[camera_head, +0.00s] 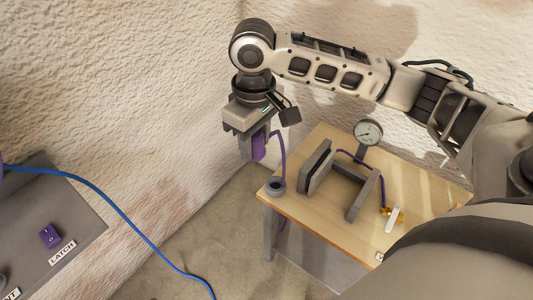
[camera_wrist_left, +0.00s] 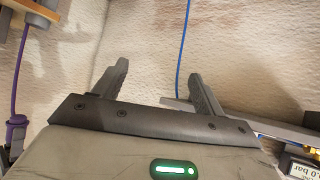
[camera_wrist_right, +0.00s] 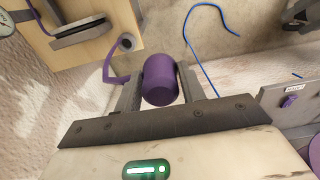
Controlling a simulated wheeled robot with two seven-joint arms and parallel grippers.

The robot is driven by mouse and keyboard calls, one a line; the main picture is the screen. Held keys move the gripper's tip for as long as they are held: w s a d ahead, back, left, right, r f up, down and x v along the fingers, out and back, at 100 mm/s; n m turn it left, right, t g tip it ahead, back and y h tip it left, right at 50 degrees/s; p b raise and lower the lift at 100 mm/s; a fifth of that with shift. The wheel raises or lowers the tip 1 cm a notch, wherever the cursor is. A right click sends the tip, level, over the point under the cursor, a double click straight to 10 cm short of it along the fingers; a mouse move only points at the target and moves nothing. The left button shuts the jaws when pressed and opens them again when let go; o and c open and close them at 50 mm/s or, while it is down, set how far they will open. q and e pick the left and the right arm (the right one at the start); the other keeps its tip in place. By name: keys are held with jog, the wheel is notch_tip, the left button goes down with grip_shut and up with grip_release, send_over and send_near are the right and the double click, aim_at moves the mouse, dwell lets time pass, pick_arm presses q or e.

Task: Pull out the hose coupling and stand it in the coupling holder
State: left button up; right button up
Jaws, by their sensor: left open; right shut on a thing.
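The purple hose coupling (camera_head: 258,148) is held in my right gripper (camera_head: 256,152), above and left of the wooden table. In the right wrist view the coupling (camera_wrist_right: 160,78) sits between both fingers. A thin purple hose (camera_head: 282,150) runs from near it down to a grey round cup with a dark opening (camera_head: 276,187) at the table's corner. This cup may be the coupling holder; I cannot tell for sure. My left gripper (camera_wrist_left: 158,72) is open and empty in the left wrist view. It is outside the head view.
The table (camera_head: 310,212) carries grey upright plates (camera_head: 316,168), a gauge (camera_head: 368,132) and a yellow valve (camera_head: 392,218). A blue hose (camera_head: 120,212) hangs at left past a grey bench (camera_head: 75,215) with a purple switch (camera_head: 49,236) and a LATCH label. Rough walls stand behind.

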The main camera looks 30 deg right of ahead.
jog(key=w+d+f+n+b, duration=0.2)
jog(key=d+f+n+b, duration=0.1)
jog(key=f+n, duration=0.4)
jog(key=w+d+f+n+b, duration=0.2)
jog(key=d+f+n+b, duration=0.1)
jog(key=f+n, duration=0.5)
jog(key=w+d+f+n+b, duration=0.2)
jog(key=d+f+n+b, duration=0.2)
jog(key=f+n, duration=0.3)
jog(key=shift+w+f+n+b, duration=0.25)
jog(key=shift+w+n+b, duration=0.1)
jog(key=shift+n, duration=0.55)
jog(key=shift+f+b, duration=0.65)
jog(key=shift+b, duration=0.15)
jog(key=shift+f, duration=0.15)
pick_arm(q)
jog(key=shift+t+h, duration=0.6)
jog(key=shift+w+d+f, duration=0.1)
jog(key=shift+d+f, duration=0.25)
jog(key=shift+f, duration=0.4)
jog(key=shift+s+d+f, duration=0.1)
jog(key=shift+d+f, duration=0.2)
jog(key=shift+f, duration=0.5)
jog(key=shift+w+d+f, duration=0.1)
jog(key=shift+d+f, duration=0.25)
jog(key=shift+f, duration=0.4)
pick_arm(e)
jog(key=shift+f, duration=0.45)
